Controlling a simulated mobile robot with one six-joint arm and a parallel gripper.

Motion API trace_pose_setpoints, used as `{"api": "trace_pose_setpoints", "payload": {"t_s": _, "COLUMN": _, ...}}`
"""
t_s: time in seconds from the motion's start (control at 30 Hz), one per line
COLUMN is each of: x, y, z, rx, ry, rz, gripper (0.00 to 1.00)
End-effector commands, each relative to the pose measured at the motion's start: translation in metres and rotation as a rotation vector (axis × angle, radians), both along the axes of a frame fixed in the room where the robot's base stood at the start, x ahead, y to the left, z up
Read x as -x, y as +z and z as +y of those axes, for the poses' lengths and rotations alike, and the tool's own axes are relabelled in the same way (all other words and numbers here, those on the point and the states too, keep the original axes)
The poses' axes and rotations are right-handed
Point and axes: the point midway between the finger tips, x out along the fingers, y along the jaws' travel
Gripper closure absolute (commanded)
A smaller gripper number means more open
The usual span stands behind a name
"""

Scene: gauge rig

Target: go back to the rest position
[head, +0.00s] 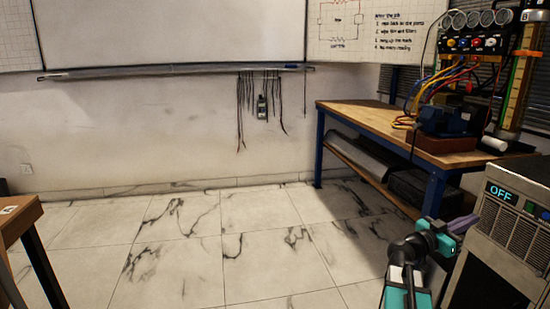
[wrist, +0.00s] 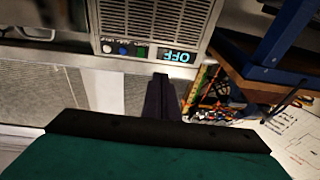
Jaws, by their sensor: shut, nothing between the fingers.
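My gripper (head: 466,223) is at the lower right of the head view, at the end of my teal and grey arm. Its dark fingers point right, beside the front of a grey vented unit (head: 519,230). In the wrist view my gripper (wrist: 161,84) shows its fingers together with nothing between them. The same grey unit (wrist: 160,22) appears upside down beyond the fingertips, its display reading OFF. I cannot tell the exact gap between fingers and unit.
A wooden workbench (head: 355,113) with blue legs stands at the right, holding a gauge panel (head: 477,42) and cables. A wooden table (head: 18,217) edges in at lower left. The marble-tiled floor (head: 190,245) between is clear. Leads hang below the whiteboard (head: 180,32).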

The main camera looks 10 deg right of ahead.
Motion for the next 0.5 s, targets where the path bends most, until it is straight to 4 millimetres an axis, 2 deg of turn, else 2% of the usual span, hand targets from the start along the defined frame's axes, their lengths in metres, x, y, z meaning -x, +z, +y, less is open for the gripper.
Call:
{"api": "trace_pose_setpoints", "payload": {"t_s": 0.03, "x": -0.010, "y": 0.005, "z": 0.008, "rx": -0.009, "ry": 0.018, "rz": 0.013, "gripper": 1.00}}
{"api": "trace_pose_setpoints", "payload": {"t_s": 0.23, "x": -0.043, "y": -0.008, "z": 0.039, "rx": -0.043, "ry": 0.079, "rz": 0.063, "gripper": 1.00}}
{"api": "trace_pose_setpoints", "payload": {"t_s": 0.5, "x": -0.075, "y": -0.043, "z": 0.084, "rx": -0.141, "ry": 0.153, "rz": 0.112, "gripper": 1.00}}
